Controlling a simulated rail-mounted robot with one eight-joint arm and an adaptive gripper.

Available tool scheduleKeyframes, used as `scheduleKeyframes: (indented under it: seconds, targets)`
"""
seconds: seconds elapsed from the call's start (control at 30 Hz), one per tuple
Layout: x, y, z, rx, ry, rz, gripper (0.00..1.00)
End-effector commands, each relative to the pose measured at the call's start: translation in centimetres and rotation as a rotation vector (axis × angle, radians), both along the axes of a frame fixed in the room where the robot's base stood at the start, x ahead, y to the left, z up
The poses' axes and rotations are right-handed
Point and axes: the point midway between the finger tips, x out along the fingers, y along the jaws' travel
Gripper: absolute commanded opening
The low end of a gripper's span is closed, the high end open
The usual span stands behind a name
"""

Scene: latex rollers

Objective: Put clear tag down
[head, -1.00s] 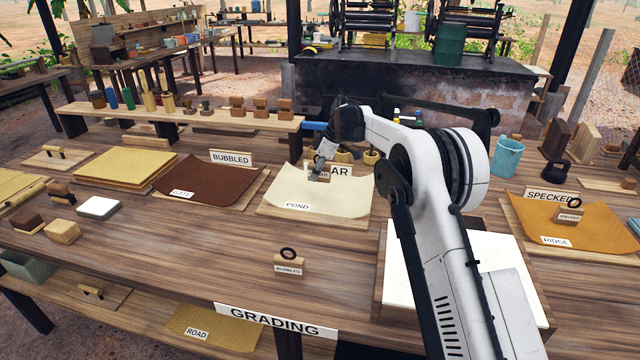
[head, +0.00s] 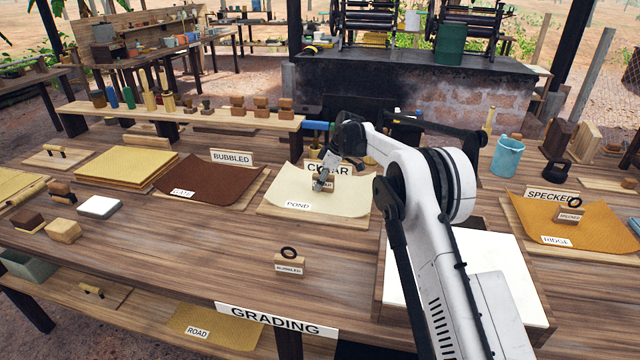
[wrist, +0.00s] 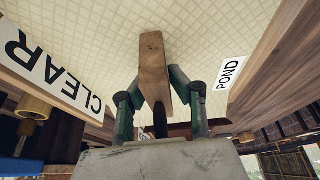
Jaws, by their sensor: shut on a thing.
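The clear tag (wrist: 153,75), a wooden block seen edge-on, is held between the two fingers of my gripper (wrist: 158,100) in the wrist view. In the head view my gripper (head: 323,180) is over the cream sheet (head: 285,190) labelled POND, with the tag (head: 325,186) low at its tip. The CLEAR sign (head: 328,169) stands behind that sheet. I cannot tell whether the tag touches the sheet. The ring handle of the tag is hidden by the fingers.
The BUBBLED tag (head: 289,262) stands at the table front. A brown sheet (head: 205,180) lies left of the cream one. An orange sheet (head: 590,222) at the right carries the SPECKED tag (head: 570,215). A white sheet (head: 510,275) lies under my arm. Bare wood lies in front.

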Motion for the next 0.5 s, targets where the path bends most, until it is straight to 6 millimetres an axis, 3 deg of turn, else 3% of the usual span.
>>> scheduleKeyframes:
  seconds: [0.07, 0.1, 0.2, 0.5]
  targets:
    - [0.0, 0.0, -0.35, 0.0, 0.0, 0.0, 0.0]
    - [0.0, 0.0, -0.25, 0.0, 0.0, 0.0, 0.23]
    - [0.0, 0.0, -0.21, 0.0, 0.0, 0.0, 0.36]
    - [0.0, 0.0, -0.05, 0.0, 0.0, 0.0, 0.37]
